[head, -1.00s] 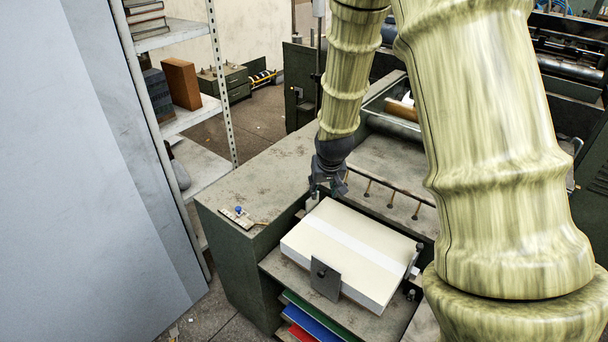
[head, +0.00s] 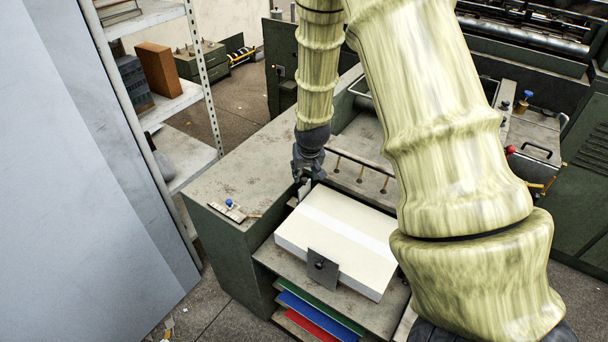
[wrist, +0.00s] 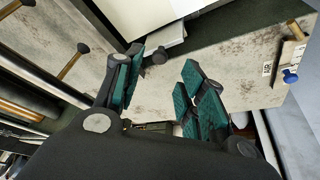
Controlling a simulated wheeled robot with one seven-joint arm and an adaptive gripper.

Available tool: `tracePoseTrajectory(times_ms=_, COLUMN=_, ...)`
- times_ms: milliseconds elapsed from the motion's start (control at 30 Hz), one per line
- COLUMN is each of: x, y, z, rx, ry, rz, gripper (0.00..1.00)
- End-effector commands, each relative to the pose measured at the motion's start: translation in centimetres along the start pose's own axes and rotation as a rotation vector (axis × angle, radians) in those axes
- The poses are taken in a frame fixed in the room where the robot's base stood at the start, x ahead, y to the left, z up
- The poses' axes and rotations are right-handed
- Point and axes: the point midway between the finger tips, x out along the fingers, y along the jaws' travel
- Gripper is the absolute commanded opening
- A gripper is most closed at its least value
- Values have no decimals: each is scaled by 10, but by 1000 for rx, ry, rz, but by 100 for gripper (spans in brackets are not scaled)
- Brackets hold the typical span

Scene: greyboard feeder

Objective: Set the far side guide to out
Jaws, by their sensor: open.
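The far side guide (head: 304,189) is a small pale grey plate at the far left side of the board stack (head: 345,220), partly hidden under my gripper (head: 308,176) in the head view. In the wrist view the guide (wrist: 168,42) stands beside the white stack edge, with a dark round knob (wrist: 159,57) at its lower end. My gripper (wrist: 160,88) is open, its teal-padded fingers apart with nothing between them. The knob lies just beyond the left fingertip; I cannot tell whether they touch.
A small plate with a blue knob (head: 230,205) sits on the cabinet top (head: 225,190). A dark front plate (head: 322,268) stands against the stack. A rod with several suckers (head: 361,166) runs behind it. Shelving (head: 185,100) stands at the left.

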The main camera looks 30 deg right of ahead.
Motion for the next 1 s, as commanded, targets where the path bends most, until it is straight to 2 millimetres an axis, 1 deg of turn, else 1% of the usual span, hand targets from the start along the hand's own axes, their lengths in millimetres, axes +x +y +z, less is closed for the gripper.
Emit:
tracePoseTrajectory(times_ms=300, x=29, y=-1, z=-1, rx=-1, ry=-1, rz=-1, gripper=40)
tracePoseTrajectory(times_ms=500, x=42, y=-1, z=-1, rx=-1, ry=1, rz=-1, gripper=40)
tracePoseTrajectory(times_ms=700, x=46, y=-2, z=-1, rx=-2, ry=1, rz=-1, gripper=40)
tracePoseTrajectory(times_ms=933, x=46, y=-1, z=-1, rx=-1, ry=1, rz=-1, gripper=40)
tracePoseTrajectory(times_ms=1000, x=46, y=-1, z=-1, rx=-1, ry=1, rz=-1, gripper=28)
